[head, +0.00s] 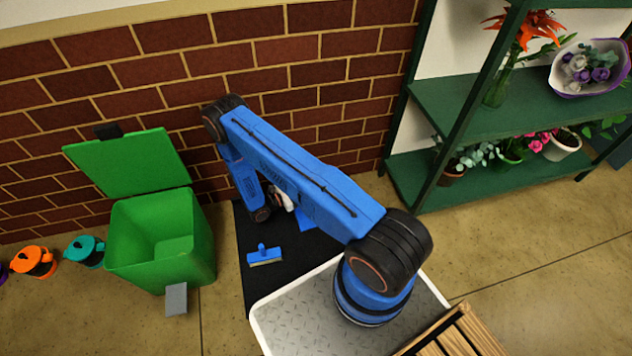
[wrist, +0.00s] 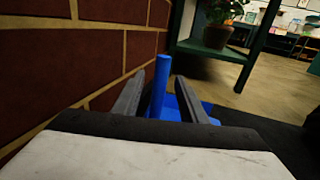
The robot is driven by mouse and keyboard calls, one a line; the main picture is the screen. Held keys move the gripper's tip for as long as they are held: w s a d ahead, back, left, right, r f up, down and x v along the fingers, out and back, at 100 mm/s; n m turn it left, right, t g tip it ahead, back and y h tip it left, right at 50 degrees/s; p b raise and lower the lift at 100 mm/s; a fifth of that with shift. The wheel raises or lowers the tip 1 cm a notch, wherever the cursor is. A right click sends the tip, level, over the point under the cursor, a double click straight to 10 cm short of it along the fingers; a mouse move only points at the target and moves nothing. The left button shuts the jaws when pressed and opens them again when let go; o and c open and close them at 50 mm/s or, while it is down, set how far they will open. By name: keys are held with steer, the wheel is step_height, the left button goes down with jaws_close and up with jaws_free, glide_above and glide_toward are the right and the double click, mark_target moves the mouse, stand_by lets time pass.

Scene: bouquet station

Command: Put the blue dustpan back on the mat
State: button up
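The blue dustpan (head: 306,224) is at the far right part of the black mat (head: 285,270), low beside the brick wall, mostly hidden behind my arm. In the wrist view its upright blue handle (wrist: 158,85) stands between my fingers, with its flat pan (wrist: 190,108) behind them. My gripper (wrist: 155,92) is open around the handle, with a small gap showing on each side. In the head view my gripper (head: 285,200) is low over the mat near the wall, partly covered by my arm. Whether the pan rests fully on the mat is hidden.
A blue brush (head: 265,256) lies on the mat. An open green bin (head: 165,245) stands left, with a grey block (head: 176,299) before it. Orange (head: 34,262) and teal (head: 84,252) containers stand further left. Green shelves (head: 480,130) with plants stand right. The floor at right is clear.

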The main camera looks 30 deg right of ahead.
steer(key=a, duration=1.2)
steer(key=shift+a, duration=0.3)
step_height(320, 180, up, 22)
steer(key=w+m+g+y, duration=0.3)
steer(key=m+g+y, duration=0.1)
steer(key=m, duration=0.2)
steer(key=s+d+r+m+y, duration=0.1)
steer(key=s+r+m+y, duration=0.15)
steer(key=r, duration=0.75)
steer(key=s+d+r+m+y, duration=0.2)
steer(key=s+r+y, duration=0.1)
steer(key=r, duration=0.6)
steer(key=s+d+r+m+t+y, duration=0.1)
steer(key=s+r+m+t+y, duration=0.3)
steer(key=s+r, duration=1.15)
steer(key=s+a+r+m+t+y, duration=0.1)
steer(key=s+r+t+y, duration=0.1)
steer(key=s+r, duration=0.2)
steer(key=s+a+r+m+t+y, duration=0.1)
steer(key=s+r+m+t+y, duration=0.1)
steer(key=s, duration=0.7)
steer(key=shift+s+a+r+t, duration=0.3)
steer(key=shift+s+r+t, duration=0.1)
steer(key=shift+r, duration=0.45)
steer(key=shift+m+y, duration=0.25)
